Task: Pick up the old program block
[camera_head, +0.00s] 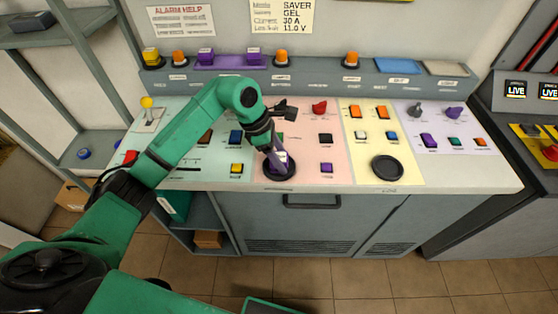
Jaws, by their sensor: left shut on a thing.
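A small purple and white block (281,160) stands on the round black socket (277,173) in the pink section of the console; it appears to be the old program block. My left gripper (277,152) reaches down onto it from above and is shut on it. The wrist and fingers hide much of the block's upper part. I cannot tell whether the block still touches the socket. My right gripper is out of view.
A second round black socket (387,168) in the yellow section is empty. Buttons, knobs and a red knob (319,107) surround the block. A raised rear ledge (318,84) carries several coloured blocks, a blue pad (397,66) and a grey pad (445,68).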

